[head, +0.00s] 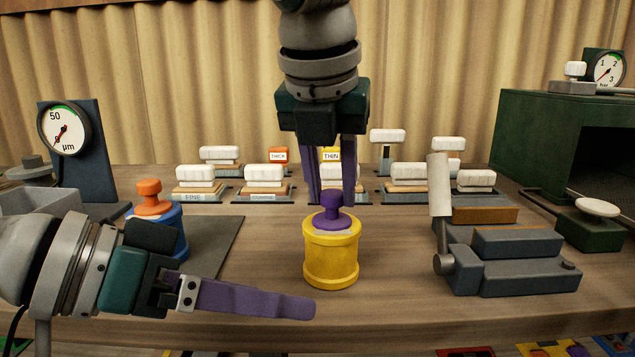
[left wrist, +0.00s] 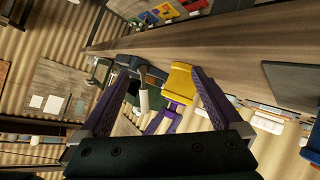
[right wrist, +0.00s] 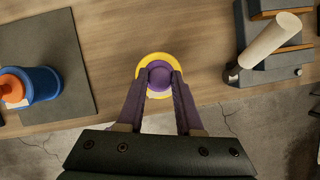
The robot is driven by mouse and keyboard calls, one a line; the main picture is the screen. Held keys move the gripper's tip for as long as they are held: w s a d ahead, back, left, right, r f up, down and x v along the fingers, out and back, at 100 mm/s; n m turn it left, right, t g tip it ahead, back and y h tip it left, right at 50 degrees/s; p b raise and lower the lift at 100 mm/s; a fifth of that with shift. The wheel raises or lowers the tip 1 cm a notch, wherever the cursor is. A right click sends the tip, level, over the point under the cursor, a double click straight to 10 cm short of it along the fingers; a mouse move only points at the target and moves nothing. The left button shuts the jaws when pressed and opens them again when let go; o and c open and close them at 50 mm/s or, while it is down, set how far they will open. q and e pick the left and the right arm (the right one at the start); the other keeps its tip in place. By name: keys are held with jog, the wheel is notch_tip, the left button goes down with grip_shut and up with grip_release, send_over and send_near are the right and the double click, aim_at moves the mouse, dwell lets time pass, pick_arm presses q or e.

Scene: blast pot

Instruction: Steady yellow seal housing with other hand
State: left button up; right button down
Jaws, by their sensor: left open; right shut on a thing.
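The yellow seal housing (head: 331,258) stands upright on the bench with a purple knob (head: 329,203) on top. It also shows in the left wrist view (left wrist: 179,84) and as a yellow ring in the right wrist view (right wrist: 142,76). My right gripper (head: 331,198) comes down from above and is shut on the purple knob (right wrist: 159,73). My left gripper (head: 305,306) is low at the front of the bench, left of and nearer than the housing. Its fingers are spread and empty in the left wrist view (left wrist: 155,75), with the housing ahead, apart from them.
A blue housing with an orange knob (head: 150,197) stands left on a dark mat (head: 222,245). A grey clamp-like block with a pale handle (head: 515,264) is right. Several white-topped blocks (head: 269,176) line the back. A dark green box (head: 540,125) stands far right.

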aim_at(308, 248)
pick_arm(q)
jog(key=w+r+m, duration=0.1)
jog(key=w+m+t, duration=0.1)
jog(key=w, duration=0.1)
jog(key=w+r+m, duration=0.1)
jog(key=w, duration=0.1)
jog(key=shift+w+a+r+m, duration=0.2)
jog(key=shift+a+r+m, duration=0.1)
jog(key=shift+m, duration=0.1)
jog(key=shift+w+d+r+m, duration=0.1)
jog(key=shift+w+m, duration=0.3)
jog(key=shift+w, duration=0.05)
jog(key=x, duration=0.9)
jog(key=shift+w+d+f, duration=0.1)
jog(key=shift+w+f, duration=0.15)
jog(key=shift+w, duration=0.05)
jog(key=c, duration=1.1)
jog(key=shift+c, duration=1.1)
jog(key=shift+f, duration=0.15)
